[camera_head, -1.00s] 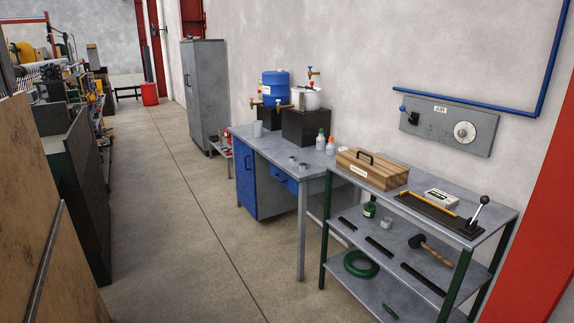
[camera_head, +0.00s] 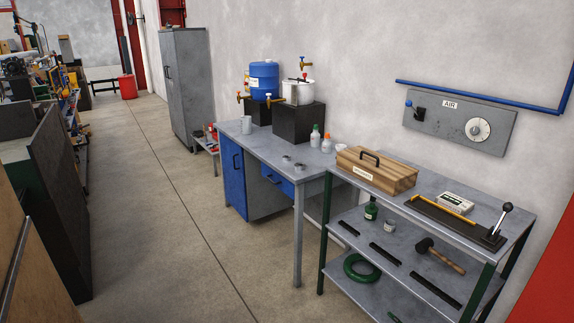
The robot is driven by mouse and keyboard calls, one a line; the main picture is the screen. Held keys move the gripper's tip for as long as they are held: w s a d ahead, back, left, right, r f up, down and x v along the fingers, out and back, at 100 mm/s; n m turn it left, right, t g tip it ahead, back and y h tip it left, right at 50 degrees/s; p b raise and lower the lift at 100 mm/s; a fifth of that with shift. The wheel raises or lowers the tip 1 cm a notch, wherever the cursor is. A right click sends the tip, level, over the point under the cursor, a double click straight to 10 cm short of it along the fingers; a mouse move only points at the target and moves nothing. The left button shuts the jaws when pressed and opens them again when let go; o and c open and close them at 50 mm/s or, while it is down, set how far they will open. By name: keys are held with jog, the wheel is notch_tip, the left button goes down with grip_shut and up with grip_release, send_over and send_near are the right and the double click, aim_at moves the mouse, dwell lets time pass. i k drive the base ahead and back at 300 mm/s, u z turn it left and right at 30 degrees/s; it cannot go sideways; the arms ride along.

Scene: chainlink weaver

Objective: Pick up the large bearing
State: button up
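Two small grey metal rings that look like bearings lie on the grey workbench top (camera_head: 262,160), near its right front part. One ring (camera_head: 287,158) is a little farther back and left. The other ring (camera_head: 299,167) is just in front of it and to the right. They lie close together, and at this distance I cannot tell which is the larger. My gripper is not in view.
A blue container (camera_head: 264,76) and a white pot (camera_head: 298,92) stand on dark blocks at the bench's back. Small bottles (camera_head: 315,136) and a cup (camera_head: 246,125) stand near. A shelf with a wooden box (camera_head: 376,170) adjoins at right. The floor (camera_head: 160,200) in front is clear.

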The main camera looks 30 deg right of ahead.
aim_at(299, 166)
jog(key=u, duration=0.2)
jog(key=i, duration=1.65)
jog(key=z, duration=0.15)
